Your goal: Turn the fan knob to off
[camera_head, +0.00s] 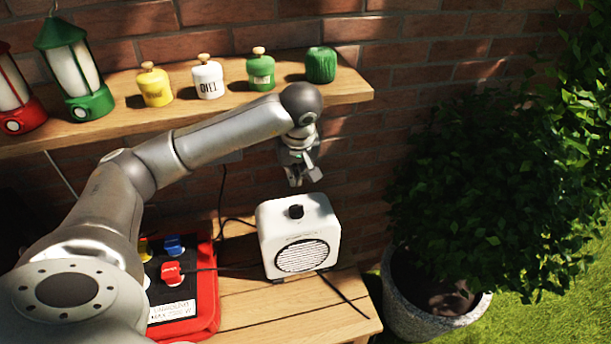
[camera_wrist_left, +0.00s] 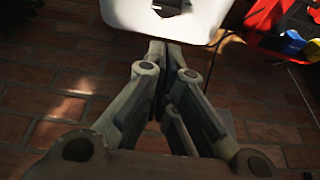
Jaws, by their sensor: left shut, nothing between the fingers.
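The white fan (camera_head: 299,236) stands on the wooden table, with a round grille on its front. Its black knob (camera_head: 296,211) sits on the top face, and the direction it points cannot be made out. My left gripper (camera_head: 296,182) is shut and empty, pointing down just above and behind the fan's top, apart from the knob. In the left wrist view my left gripper's fingertips (camera_wrist_left: 166,46) are together near the edge of the white fan (camera_wrist_left: 205,22). My right gripper is not in view.
A red power box (camera_head: 205,315) with coloured plugs stands left of the fan. A shelf (camera_head: 225,104) above holds lanterns and several jars. A black cable runs beside the fan. A potted bush (camera_head: 470,200) stands at right.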

